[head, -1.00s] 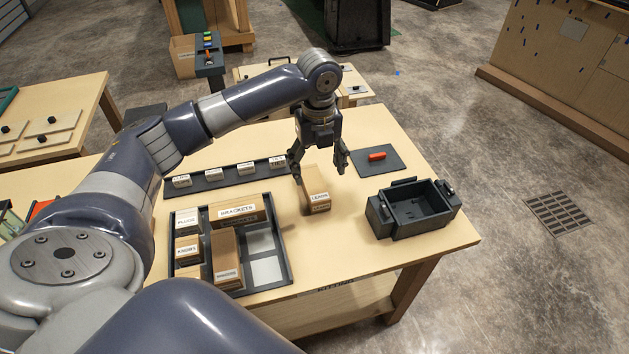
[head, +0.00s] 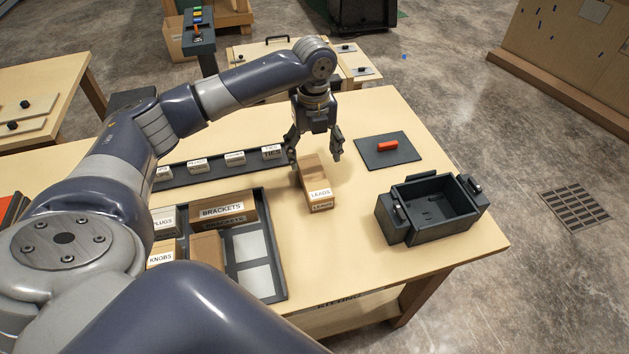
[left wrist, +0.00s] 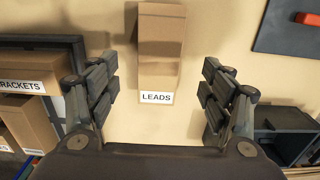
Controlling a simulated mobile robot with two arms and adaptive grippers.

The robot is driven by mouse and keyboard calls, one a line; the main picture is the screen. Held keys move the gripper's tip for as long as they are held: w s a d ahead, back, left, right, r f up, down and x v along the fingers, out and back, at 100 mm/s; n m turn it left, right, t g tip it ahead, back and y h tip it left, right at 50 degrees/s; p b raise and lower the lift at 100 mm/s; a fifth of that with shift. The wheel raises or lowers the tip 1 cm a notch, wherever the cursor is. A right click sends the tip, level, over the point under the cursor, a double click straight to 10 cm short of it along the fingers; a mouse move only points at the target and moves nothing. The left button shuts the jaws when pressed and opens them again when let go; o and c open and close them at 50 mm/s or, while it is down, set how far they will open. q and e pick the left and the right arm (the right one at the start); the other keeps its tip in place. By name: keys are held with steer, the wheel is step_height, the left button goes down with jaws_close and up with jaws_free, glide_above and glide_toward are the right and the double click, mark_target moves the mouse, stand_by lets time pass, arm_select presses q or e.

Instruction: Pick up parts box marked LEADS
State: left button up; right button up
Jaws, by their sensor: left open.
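The LEADS parts box (head: 319,188) is a brown cardboard box with white labels. It stands on the light wooden table, between the parts tray and the black bin. My left gripper (head: 314,159) is open above and just behind the box in the head view. In the left wrist view the LEADS box (left wrist: 160,50) lies ahead, between the lines of the two open fingers (left wrist: 160,100), with its label near fingertip level. No contact with it is visible. My right gripper is not in view.
A dark tray (head: 282,262) at left holds BRACKETS (head: 222,209), PLUGS and KNOBS boxes and has empty spaces. A black bin (head: 430,208) stands right. A dark mat (head: 372,157) carries a red object (head: 388,145). A labelled strip (head: 215,170) lies behind the tray.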

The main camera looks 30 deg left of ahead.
mark_target(314, 176)
arm_select(q)
steer(key=f, duration=0.2)
steer(key=shift+s+d+f, duration=0.15)
steer(key=shift+s+f, duration=0.05)
steer(key=shift+f, duration=0.15)
step_height(314, 176, down, 4)
steer(key=shift+s+d+f+p, duration=0.1)
steer(key=shift+f+p, duration=0.05)
steer(key=shift+p, duration=0.75)
steer(key=shift+f, duration=0.55)
steer(key=c, duration=1.3)
steer(key=shift+r, duration=0.1)
